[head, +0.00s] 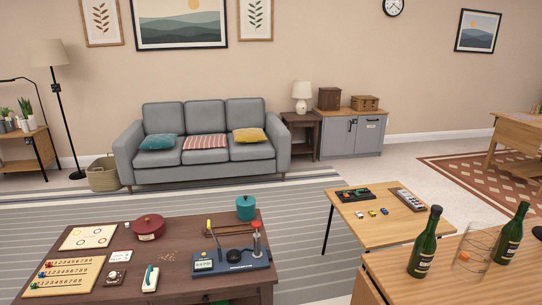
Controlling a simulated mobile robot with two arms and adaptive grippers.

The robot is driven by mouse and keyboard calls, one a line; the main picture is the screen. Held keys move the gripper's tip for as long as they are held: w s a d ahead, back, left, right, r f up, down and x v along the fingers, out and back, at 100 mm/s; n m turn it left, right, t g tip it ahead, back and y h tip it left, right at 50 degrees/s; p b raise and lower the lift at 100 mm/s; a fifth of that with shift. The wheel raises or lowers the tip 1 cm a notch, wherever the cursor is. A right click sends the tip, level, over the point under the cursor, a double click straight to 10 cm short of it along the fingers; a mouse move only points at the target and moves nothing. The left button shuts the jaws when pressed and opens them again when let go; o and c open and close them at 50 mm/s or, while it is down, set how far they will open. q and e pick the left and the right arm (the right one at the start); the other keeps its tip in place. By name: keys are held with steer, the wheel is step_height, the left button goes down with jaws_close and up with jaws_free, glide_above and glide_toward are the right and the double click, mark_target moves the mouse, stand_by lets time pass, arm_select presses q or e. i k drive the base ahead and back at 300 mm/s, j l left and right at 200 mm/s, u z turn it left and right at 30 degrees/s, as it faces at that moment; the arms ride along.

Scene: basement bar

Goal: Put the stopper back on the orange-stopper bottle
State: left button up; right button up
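Two dark green bottles stand upright on the wooden table at the right: one nearer the left (424,245), one farther right (511,235). Both have dark tops. Between them is a clear, thin-outlined vessel (482,243) that looks like glass. A small orange piece (464,257) shows at its lower left; I cannot tell whether it is a loose stopper or part of the vessel. I cannot tell which bottle is the orange-stopper one. Neither of my grippers is in view.
The bottles' wooden table (435,285) has bare top in front of them. A smaller wooden table (385,232) behind holds a dark tray and small coloured pieces. A dark table (190,290) at left is crowded with game boards, a red pot (148,228) and a teal pot (246,208).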

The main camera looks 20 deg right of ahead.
mark_target(513, 233)
steer(key=i+z, duration=0.2)
steer(key=z, duration=0.25)
steer(key=i+j+z, duration=0.15)
steer(key=z, duration=0.3)
steer(key=i+j+z, duration=0.15)
steer(key=z, duration=0.3)
steer(key=i+j+z, duration=0.1)
steer(key=z, duration=0.35)
steer(key=j+z, duration=0.45)
steer(key=i+j+z, duration=0.2)
steer(key=j+z, duration=0.25)
steer(key=i+j+z, duration=0.15)
steer(key=j+z, duration=0.3)
steer(key=i+j+z, duration=0.1)
steer(key=j+z, duration=0.8)
